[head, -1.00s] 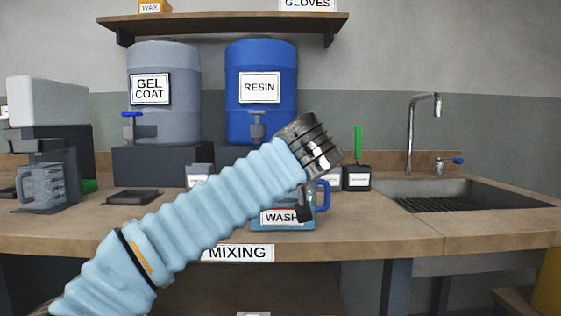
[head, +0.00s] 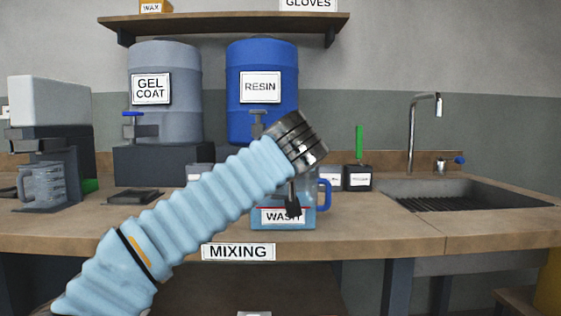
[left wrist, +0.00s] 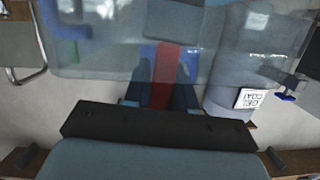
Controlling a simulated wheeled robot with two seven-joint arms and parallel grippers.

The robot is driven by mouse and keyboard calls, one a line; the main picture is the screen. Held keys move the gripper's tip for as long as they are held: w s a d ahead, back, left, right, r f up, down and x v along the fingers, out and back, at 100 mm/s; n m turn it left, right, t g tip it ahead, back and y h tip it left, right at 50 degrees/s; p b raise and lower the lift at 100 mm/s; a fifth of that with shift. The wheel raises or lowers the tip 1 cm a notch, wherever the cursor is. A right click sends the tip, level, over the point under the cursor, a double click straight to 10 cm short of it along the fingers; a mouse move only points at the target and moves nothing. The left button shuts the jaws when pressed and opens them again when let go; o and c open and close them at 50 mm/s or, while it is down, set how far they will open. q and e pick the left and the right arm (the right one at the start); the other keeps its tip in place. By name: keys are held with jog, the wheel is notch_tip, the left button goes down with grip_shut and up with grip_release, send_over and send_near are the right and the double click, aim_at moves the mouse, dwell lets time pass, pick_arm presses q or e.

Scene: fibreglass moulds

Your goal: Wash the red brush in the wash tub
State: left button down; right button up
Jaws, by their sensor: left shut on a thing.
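The wash tub (head: 267,225) is a blue container with a WASH label, at the front of the bench in the head view. My left gripper (head: 293,210) points down at it, its dark fingers overlapping the tub and label. In the left wrist view, the red brush (left wrist: 163,78) shows as a red strip between the fingers of my left gripper (left wrist: 165,95), which is shut on it. The brush's bristles are hidden, and I cannot tell whether they are inside the tub. A thin red line shows above the label. My right gripper is not in view.
A clear jug with a blue handle (head: 325,193) stands close by the tub. A dark pot (head: 357,178) with a green handle is behind to the right. The sink (head: 420,188) is at the right; grey and blue drums stand behind. Bare bench lies front left.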

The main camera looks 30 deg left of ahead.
pick_arm(q)
jog(key=shift+w+d, duration=0.15)
jog(key=shift+d, duration=0.1)
jog(key=r+p, duration=0.3)
jog(key=shift+d+r, duration=0.15)
jog(key=shift+d, duration=0.1)
notch_tip(320, 180, up, 6)
jog(key=s+d+p, duration=0.1)
jog(key=p, duration=0.4)
jog(key=shift+d+r, duration=0.1)
jog(key=shift+r, duration=0.05)
dwell(0.6)
notch_tip(320, 180, up, 5)
jog(key=p, duration=0.5)
